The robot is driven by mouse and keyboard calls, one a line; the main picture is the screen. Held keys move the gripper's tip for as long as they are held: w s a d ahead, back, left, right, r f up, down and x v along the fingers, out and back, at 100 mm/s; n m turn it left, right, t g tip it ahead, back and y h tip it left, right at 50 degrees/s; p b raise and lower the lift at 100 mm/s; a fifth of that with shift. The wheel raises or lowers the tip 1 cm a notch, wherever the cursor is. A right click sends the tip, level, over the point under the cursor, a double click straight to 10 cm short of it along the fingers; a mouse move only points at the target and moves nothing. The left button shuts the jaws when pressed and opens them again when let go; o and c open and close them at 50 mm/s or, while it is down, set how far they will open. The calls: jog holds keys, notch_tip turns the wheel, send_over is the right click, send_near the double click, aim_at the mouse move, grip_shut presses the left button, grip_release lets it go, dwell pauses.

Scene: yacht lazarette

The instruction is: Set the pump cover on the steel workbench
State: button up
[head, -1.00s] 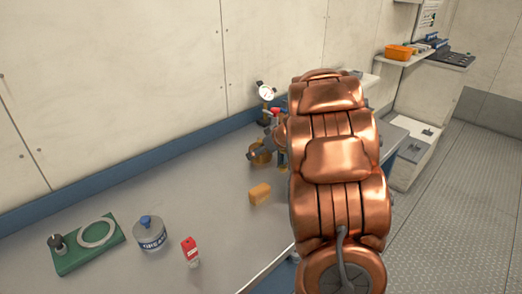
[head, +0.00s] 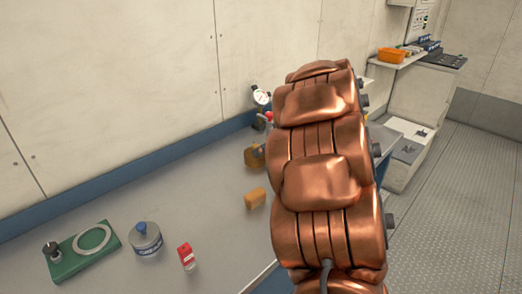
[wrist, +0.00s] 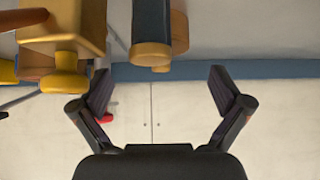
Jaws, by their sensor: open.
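The steel workbench (head: 110,205) is a long grey top with a blue back edge along the wall. A brass-coloured part (head: 253,157) stands near its back, partly hidden by my copper arm. I cannot tell surely which object is the pump cover. In the wrist view, a yellow block with a round knob (wrist: 66,70) is at upper left. A dark cylinder with a yellow end (wrist: 152,40) is at top centre. My gripper (wrist: 159,72) is open, with nothing between its fingers; the cylinder's end is just beyond the fingertips in the picture. My gripper is hidden in the head view.
A green plate with a ring (head: 70,264), a grease tub (head: 146,240), a red-and-white bottle (head: 186,257) and an orange-brown block (head: 255,198) are on the bench. A dial gauge (head: 261,97) stands behind. An orange bin (head: 391,55) is on a shelf; open floor lies right.

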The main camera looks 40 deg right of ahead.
jog(key=shift+v, duration=2.15)
jog(key=w+d+r+m+t+h, duration=0.25)
jog(key=r+h, duration=0.55)
jog(key=r, duration=0.6)
jog(key=s+a+f+g+y, duration=0.1)
jog(key=s+a+f+g, duration=0.2)
jog(key=s+a+f, duration=0.3)
jog(key=s+a+f+g+y, duration=0.2)
jog(key=s+a+f+g, duration=0.2)
jog(key=s+a+f, duration=0.3)
jog(key=s+a+f+m+g+y, duration=0.1)
jog(key=s+a+f+g, duration=0.2)
jog(key=s+a+f, duration=0.3)
jog(key=shift+s+a+f+g+y, duration=0.1)
jog(key=shift+s+a, duration=0.85)
jog(key=shift+s, duration=0.3)
jog(key=shift+s+a+f+g+y, duration=0.1)
jog(key=shift+s+a+g, duration=0.05)
jog(key=shift+s+a, duration=1)
jog(key=shift+s+a+g+y, duration=0.1)
jog(key=shift+s+a, duration=0.7)
jog(key=shift+s, duration=0.6)
jog(key=s+a+f+n+g+y, duration=0.1)
jog(key=s+a+n+g+y, duration=0.1)
jog(key=s+a, duration=0.5)
jog(key=shift+s+a+f+g, duration=0.3)
jog(key=shift+s+a, duration=0.1)
jog(key=shift+s, duration=0.05)
